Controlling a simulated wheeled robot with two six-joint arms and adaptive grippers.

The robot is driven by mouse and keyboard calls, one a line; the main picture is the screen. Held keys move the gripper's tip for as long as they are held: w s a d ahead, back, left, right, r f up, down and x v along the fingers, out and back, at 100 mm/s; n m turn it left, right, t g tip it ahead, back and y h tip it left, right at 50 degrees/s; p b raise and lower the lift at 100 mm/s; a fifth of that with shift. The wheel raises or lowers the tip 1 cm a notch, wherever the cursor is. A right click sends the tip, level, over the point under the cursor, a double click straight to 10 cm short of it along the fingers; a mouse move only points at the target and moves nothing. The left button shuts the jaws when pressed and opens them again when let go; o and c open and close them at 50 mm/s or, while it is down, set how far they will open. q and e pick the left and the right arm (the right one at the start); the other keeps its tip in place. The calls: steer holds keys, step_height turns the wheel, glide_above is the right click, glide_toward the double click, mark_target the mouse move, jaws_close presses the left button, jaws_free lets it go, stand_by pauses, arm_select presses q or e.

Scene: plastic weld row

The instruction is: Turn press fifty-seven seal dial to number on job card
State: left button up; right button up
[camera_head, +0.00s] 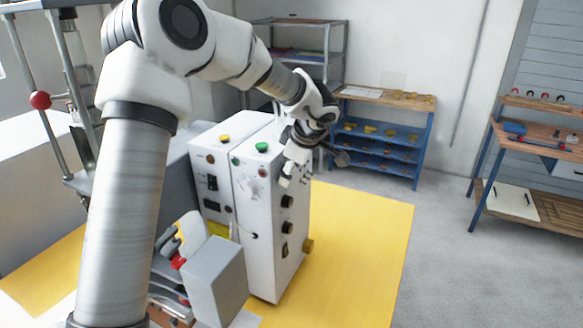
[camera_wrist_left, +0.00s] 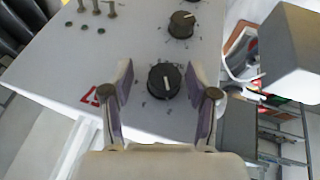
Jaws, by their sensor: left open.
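A black dial (camera_wrist_left: 164,80) with a white pointer line sits on the pale panel in the left wrist view, with small marks around it. My left gripper (camera_wrist_left: 163,92) is open, its two fingers on either side of this dial, with gaps visible. A second black dial (camera_wrist_left: 182,24) is further up the panel. In the head view my left gripper (camera_head: 297,165) is at the upper part of the white control cabinet (camera_head: 263,230). Lower dials (camera_head: 287,201) show on the cabinet's side face. The dial numbers are too small to read, and I cannot identify a job card. My right gripper is not in view.
The cabinet stands on a yellow mat (camera_head: 370,250). A grey box (camera_head: 215,283) is at its front left. A blue shelf (camera_head: 375,150) with a paper sheet on top (camera_head: 362,93) is behind. A workbench (camera_head: 540,135) stands at right. The grey floor between is clear.

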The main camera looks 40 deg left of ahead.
arm_select(q)
steer(key=shift+s+d+r, duration=0.2)
steer(key=shift+d+r, duration=0.05)
steer(key=c, duration=0.4)
steer(key=shift+s+d+r, duration=0.1)
steer(key=shift+s+d, duration=0.05)
steer(key=c, duration=0.6)
jaws_close()
steer(key=shift+w+a+f+m+g+h+p, duration=0.1)
steer(key=shift+w+m+g+h+p, duration=0.25)
steer(key=shift+g+p, duration=1.05)
steer(key=shift+w+a+f+m+g+h+p, duration=0.15)
steer(key=shift+m+g+h+p, duration=0.3)
steer(key=shift+g+p, duration=1)
steer(key=shift+w+m+g+h+p, duration=0.3)
steer(key=shift+g+h+p, duration=0.35)
steer(key=shift+g, duration=1.3)
